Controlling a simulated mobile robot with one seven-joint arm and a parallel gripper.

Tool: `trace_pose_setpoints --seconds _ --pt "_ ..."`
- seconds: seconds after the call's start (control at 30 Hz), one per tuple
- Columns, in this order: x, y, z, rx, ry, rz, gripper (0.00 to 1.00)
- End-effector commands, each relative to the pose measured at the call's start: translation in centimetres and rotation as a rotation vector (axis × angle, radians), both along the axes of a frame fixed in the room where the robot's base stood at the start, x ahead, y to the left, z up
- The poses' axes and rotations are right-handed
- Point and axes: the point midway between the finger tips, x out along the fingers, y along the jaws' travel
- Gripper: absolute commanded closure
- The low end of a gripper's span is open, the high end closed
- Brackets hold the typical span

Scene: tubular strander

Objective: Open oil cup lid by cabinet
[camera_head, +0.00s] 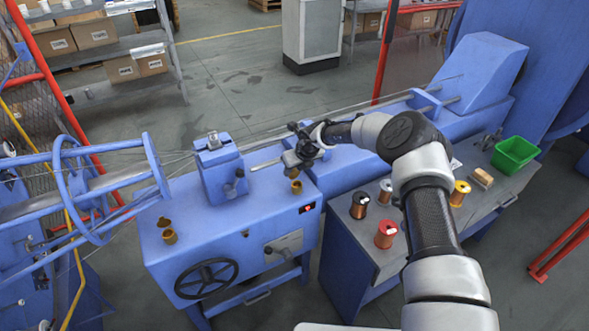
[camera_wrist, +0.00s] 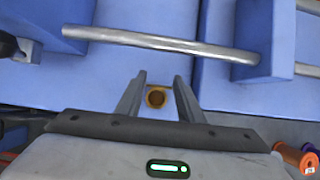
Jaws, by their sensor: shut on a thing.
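The brass-coloured oil cup (camera_head: 296,187) stands on the right end of the blue machine top, on the side by the cabinet (camera_head: 352,250). My gripper (camera_head: 294,164) is just above and behind it in the head view. In the wrist view the cup (camera_wrist: 156,99) shows a dark round centre between the two fingers of my gripper (camera_wrist: 154,82). The fingers are shut on the oil cup lid, a small ochre part at the cup's far edge. The fingers stand a little apart, and the lid's exact angle is too small to tell.
A metal rod (camera_wrist: 160,40) runs across close ahead of my fingers, held in a blue block (camera_wrist: 264,40). Two ochre parts of another oil cup (camera_head: 169,236) are at the machine's left. Wire spools (camera_head: 386,234) and a green bin (camera_head: 514,154) stand on the cabinet.

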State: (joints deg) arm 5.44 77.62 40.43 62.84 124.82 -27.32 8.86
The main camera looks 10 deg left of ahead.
Motion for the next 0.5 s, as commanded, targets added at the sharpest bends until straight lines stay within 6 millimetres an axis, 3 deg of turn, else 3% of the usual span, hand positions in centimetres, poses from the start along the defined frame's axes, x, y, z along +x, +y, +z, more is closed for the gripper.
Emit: trace_pose_setpoints --seconds 0.17,0.2,0.27,0.5 --pt "-0.08 -0.16 -0.21 -0.003 0.003 0.0 0.88" --pt "-0.09 -0.17 -0.22 -0.003 0.003 0.0 0.59" --pt "-0.08 -0.15 -0.2 -0.003 0.002 0.0 0.49" --pt "-0.05 -0.06 -0.11 -0.001 0.001 0.001 0.47"
